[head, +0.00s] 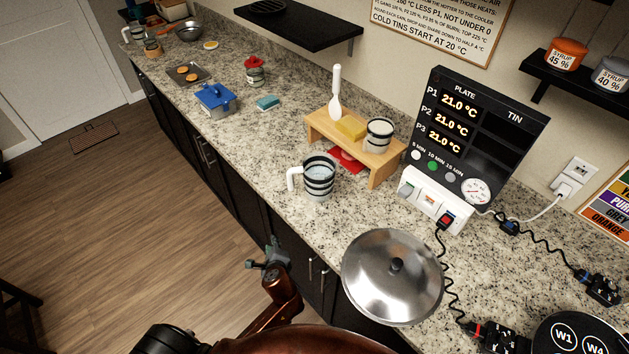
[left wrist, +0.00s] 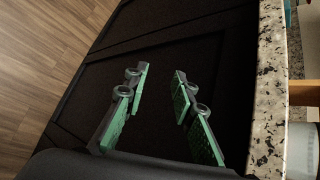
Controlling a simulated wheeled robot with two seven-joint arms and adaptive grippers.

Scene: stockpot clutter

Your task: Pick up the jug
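The jug (head: 319,178) has black and white bands and a white handle on its left side. It stands upright on the speckled counter in front of a small wooden stand. My left gripper (head: 268,256) is beside the counter's front edge, below and left of the jug and apart from it. In the left wrist view the left gripper (left wrist: 160,105) has its green-padded fingers spread with nothing between them, facing the dark cabinet front. A pale rounded thing at that view's right edge is cut off; I cannot tell if it is the jug. My right gripper is not in view.
The wooden stand (head: 352,141) holds a striped cup (head: 379,134), a yellow block and a white spoon. A metal lid (head: 392,277) lies at the counter's front.

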